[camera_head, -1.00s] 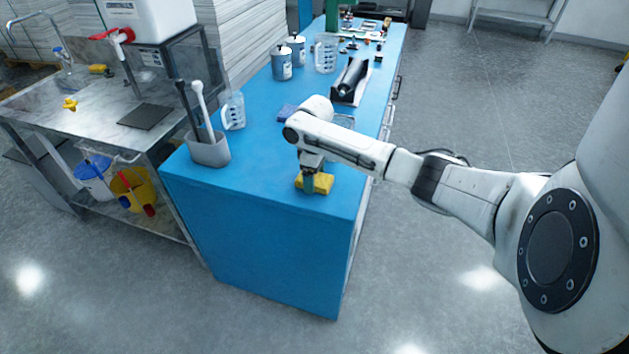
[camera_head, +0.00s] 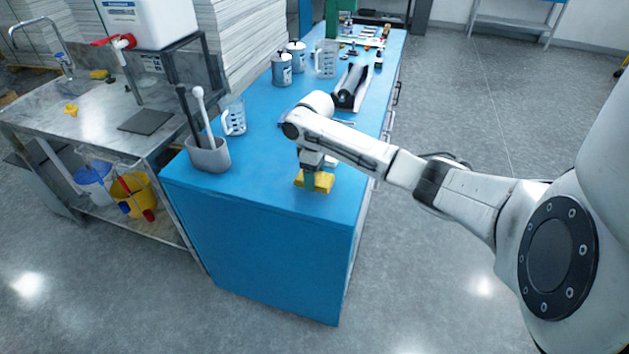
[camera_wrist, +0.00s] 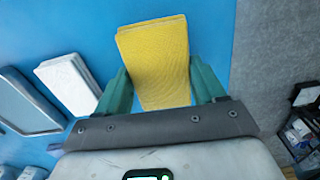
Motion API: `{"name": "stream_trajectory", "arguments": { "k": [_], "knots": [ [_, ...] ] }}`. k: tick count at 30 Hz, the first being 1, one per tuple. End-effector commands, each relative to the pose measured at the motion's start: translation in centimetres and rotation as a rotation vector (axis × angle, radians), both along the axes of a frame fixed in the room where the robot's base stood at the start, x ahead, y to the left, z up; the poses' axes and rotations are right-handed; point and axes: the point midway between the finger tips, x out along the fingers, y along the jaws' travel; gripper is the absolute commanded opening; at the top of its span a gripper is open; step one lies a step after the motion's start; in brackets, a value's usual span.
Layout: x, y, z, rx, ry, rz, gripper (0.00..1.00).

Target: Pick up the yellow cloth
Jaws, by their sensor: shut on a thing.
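The yellow cloth (camera_head: 322,182) is a folded block near the front end of the blue workbench (camera_head: 270,240). My gripper (camera_head: 309,181) is over it with the fingers pointing down. In the wrist view the cloth (camera_wrist: 158,52) lies between the two green fingers of my gripper (camera_wrist: 158,88), which press against its sides. I cannot tell whether the cloth is touching the bench or just above it.
A white folded cloth (camera_wrist: 68,84) and a grey tray (camera_wrist: 24,102) lie beside the gripper in the wrist view. A grey brush holder (camera_head: 208,155) and a measuring jug (camera_head: 235,117) stand to the left. The bench's right edge is close.

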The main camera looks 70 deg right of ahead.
Motion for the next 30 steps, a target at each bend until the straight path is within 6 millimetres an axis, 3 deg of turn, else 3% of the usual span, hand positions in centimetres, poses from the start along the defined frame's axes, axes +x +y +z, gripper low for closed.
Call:
{"name": "stream_trajectory", "arguments": {
  "k": [11,21,30],
  "knots": [
    [-4.2,2.8,6.3,0.0,-0.005,0.001,0.4],
    [-8.8,5.4,9.0,-0.004,-0.001,-0.001,0.4],
    [-11.4,7.2,10.2,-0.002,-0.001,-0.001,0.4]
  ]
}}
